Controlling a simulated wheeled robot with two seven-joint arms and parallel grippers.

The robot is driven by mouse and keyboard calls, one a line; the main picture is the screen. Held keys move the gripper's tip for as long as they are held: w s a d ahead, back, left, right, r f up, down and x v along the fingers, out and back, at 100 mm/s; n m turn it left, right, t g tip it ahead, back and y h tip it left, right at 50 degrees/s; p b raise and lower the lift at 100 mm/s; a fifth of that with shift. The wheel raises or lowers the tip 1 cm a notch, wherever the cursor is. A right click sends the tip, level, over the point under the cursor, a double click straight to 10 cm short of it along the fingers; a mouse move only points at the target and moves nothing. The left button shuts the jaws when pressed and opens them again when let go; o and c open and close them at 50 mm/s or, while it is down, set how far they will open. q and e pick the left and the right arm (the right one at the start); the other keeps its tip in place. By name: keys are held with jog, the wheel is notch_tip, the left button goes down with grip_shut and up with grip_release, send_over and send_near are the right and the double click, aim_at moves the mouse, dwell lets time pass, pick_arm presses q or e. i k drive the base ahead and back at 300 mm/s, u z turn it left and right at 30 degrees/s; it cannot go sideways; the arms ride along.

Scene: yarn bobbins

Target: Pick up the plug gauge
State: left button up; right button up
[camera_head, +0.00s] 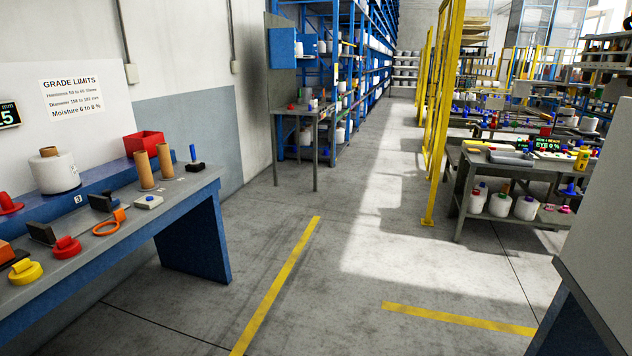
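I cannot tell for certain which item is the plug gauge. The grey-topped bench (185,196) at the left holds several small tools. A black block with an upright blue peg (194,161) stands at its far right end. An orange ring-shaped tool with a handle (110,222) lies near the front edge. A red round piece (66,247) and a yellow round piece (25,271) lie nearer to me. A red flanged piece (8,204) is at the left picture edge, partly cut off. Neither of my grippers is in view.
Two brown tubes (144,170), a white bobbin (54,172), a red bin (143,143), black blocks (103,202) and a small white device (148,202) share the bench. The floor (270,230) beside it is clear. A grey panel (600,220) stands at the right.

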aim_at(195, 163)
jog(key=z, duration=0.05)
jog(key=i, duration=2.05)
jog(key=u, duration=0.9)
jog(key=i, duration=1.1)
jog(key=u, duration=1.35)
jog(key=i, duration=0.7)
jog(key=u, duration=0.4)
